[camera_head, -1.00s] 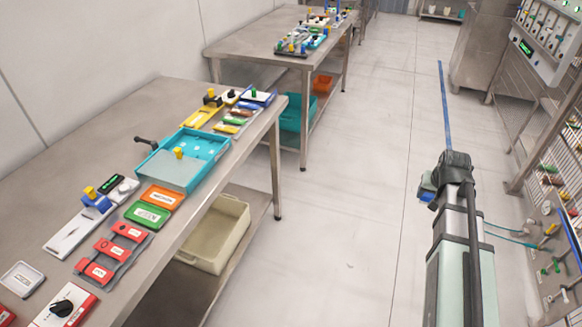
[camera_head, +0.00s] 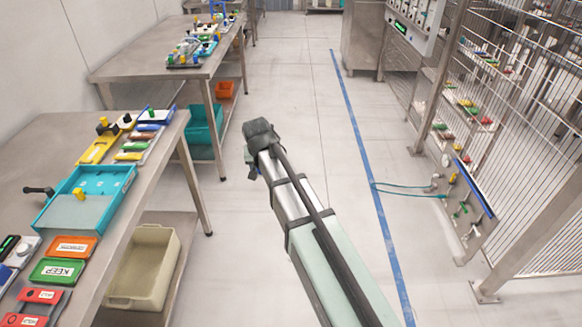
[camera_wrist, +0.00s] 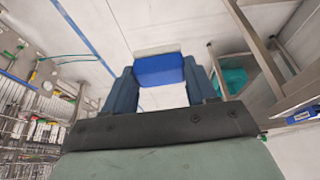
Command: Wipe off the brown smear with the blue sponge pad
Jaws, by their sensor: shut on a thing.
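My gripper (camera_head: 260,137) is out over the floor at the end of my arm, right of the tables. In the wrist view its two dark blue fingers (camera_wrist: 160,82) are closed on the blue sponge pad (camera_wrist: 160,72). The pad has a blue body and a pale grey-white layer along its far edge. It is held clear of any surface. In the head view my gripper hides the pad. I cannot make out the brown smear in either view.
The near steel table (camera_head: 150,190) carries a teal tray (camera_head: 122,172), orange and green labelled plates and small tools. A beige bin (camera_head: 138,300) is on its lower shelf. A second table (camera_head: 135,68) stands behind. A wire fence (camera_head: 535,170) is at right. Floor between is clear.

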